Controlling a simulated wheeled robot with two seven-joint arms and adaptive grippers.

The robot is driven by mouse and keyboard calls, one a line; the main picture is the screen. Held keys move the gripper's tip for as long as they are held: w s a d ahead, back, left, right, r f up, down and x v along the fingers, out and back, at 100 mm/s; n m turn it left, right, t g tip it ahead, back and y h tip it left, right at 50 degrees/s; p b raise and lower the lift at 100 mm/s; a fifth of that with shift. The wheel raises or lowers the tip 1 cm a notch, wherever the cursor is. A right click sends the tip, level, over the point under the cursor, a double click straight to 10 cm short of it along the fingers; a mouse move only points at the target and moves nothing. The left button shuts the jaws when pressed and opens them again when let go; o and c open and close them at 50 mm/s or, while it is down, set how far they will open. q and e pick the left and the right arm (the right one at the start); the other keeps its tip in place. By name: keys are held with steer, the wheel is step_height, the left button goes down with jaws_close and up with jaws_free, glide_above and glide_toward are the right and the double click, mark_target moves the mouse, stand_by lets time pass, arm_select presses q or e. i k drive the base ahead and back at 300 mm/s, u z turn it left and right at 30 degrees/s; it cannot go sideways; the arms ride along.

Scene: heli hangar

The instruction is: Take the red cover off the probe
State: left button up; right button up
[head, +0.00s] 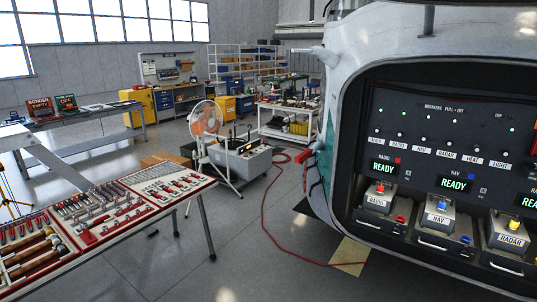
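A pale grey probe-like tube (316,52) sticks out to the left from the upper side of the white helicopter nose (345,45). I see no red on this tube. Lower on the nose's left edge is a small red piece (304,155), which may be the red cover on a probe. It is too small to tell, and any probe inside it is hidden. Neither of my grippers is in view.
An open panel (440,120) with labelled units fills the right. A tool table (209,228) stands at the left front. A fan (205,120) and grey cart (245,160) stand behind. A red hose (263,215) crosses the otherwise open middle floor.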

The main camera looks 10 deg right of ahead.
mark_target(304, 156)
steer(key=u, duration=0.65)
steer(key=i, duration=2.45)
steer(key=z, duration=1.25)
steer(key=i, duration=0.95)
steer(key=z, duration=0.95)
